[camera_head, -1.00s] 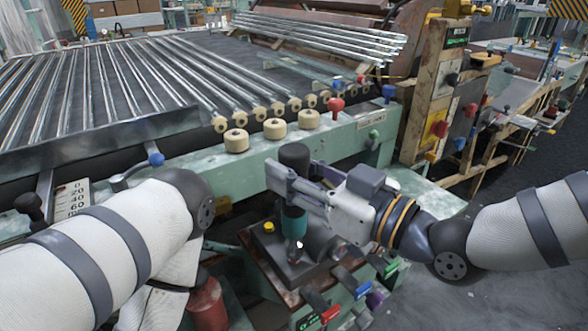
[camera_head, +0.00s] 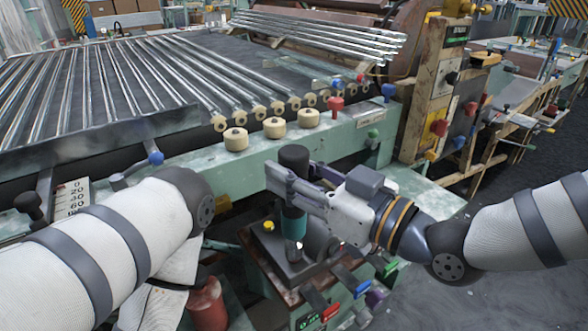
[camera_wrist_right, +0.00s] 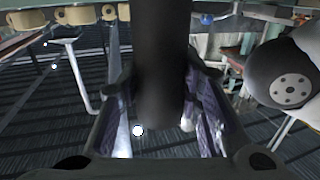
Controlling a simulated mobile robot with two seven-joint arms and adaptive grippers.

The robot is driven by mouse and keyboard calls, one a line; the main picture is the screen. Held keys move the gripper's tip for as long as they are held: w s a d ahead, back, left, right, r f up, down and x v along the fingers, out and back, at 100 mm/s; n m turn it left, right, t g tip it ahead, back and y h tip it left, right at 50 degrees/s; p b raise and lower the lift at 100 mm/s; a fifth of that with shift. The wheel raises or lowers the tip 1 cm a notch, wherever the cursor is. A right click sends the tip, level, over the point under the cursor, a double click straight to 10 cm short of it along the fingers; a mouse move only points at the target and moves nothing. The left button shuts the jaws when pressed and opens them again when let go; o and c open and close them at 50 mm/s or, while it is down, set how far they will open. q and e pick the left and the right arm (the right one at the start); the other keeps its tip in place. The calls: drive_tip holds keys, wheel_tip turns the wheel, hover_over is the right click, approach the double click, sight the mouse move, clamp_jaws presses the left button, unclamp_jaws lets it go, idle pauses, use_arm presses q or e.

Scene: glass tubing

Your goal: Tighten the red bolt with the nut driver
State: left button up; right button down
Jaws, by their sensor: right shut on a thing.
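My right gripper (camera_head: 312,188) is shut on the nut driver (camera_head: 294,224), which has a thick black upper part and a teal lower part. It is held roughly upright, its lower end near the dark top of a small cabinet. Whether the tip touches anything is unclear. In the right wrist view the dark shaft (camera_wrist_right: 161,60) stands between the purple-padded fingers. A red bolt-like knob (camera_head: 336,103) stands on the green rail, behind and right of the driver; I cannot tell for sure that it is the task's bolt. My left gripper is out of view; only the left arm shows.
The cabinet (camera_head: 272,262) has a yellow knob (camera_head: 268,226) on top and several coloured handles at its front. A red container (camera_head: 208,305) stands below my left arm.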

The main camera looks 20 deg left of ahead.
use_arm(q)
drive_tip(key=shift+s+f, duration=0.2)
use_arm(e)
drive_tip(key=shift+f, duration=0.6)
idle(0.5)
drive_tip(key=shift+f, duration=0.4)
idle(1.3)
